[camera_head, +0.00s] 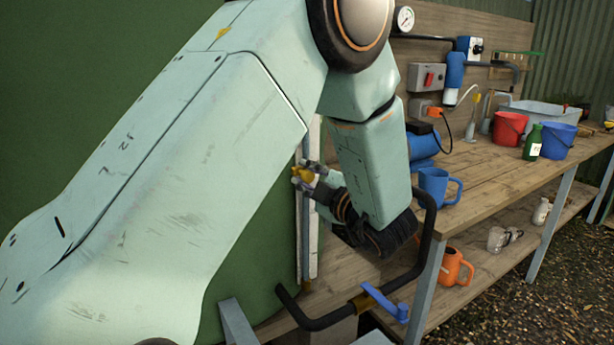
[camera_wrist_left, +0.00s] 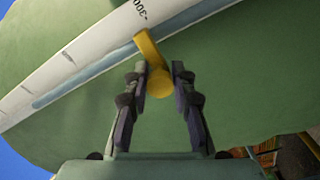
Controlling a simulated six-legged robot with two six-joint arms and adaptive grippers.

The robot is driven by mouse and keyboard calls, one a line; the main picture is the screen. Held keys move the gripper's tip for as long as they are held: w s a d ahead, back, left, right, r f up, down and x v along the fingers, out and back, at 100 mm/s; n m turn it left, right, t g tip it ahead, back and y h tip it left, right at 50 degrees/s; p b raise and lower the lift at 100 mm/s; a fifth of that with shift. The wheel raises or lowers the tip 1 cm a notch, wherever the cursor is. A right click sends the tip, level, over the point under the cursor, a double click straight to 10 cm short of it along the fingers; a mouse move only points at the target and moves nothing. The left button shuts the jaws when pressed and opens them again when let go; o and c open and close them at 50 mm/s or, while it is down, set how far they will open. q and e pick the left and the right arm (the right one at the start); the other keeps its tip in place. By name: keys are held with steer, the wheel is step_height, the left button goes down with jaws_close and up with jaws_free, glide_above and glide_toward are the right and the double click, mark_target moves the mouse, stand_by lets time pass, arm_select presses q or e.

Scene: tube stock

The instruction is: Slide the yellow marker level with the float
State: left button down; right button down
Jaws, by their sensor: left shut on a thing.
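The yellow marker (camera_head: 303,174) sits at the white scale board (camera_head: 313,235) on the green tank (camera_head: 262,245). In the left wrist view, the marker (camera_wrist_left: 149,48) reaches across the edge of the scale (camera_wrist_left: 75,58), near the printed 300. My left gripper (camera_head: 312,178) is shut on the marker's round knob, which lies between the fingertips (camera_wrist_left: 159,78) in the wrist view. A blue-grey strip runs along the scale's edge. I cannot make out the float in either view. My left arm hides the upper scale in the head view. My right gripper is not in view.
A wooden bench (camera_head: 480,170) stands to the right with a blue mug (camera_head: 434,186), a red bucket (camera_head: 509,128), a blue bucket (camera_head: 557,140) and a green bottle (camera_head: 532,143). A black pipe with a blue-handled valve (camera_head: 398,310) curves close below my left wrist.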

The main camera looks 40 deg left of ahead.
arm_select(q)
step_height(320, 180, up, 25)
steer(key=p, duration=1.6)
steer(key=shift+f, duration=0.1)
steer(key=c, duration=1.1)
jaws_free()
steer(key=shift+w, duration=0.1)
step_height(320, 180, up, 10)
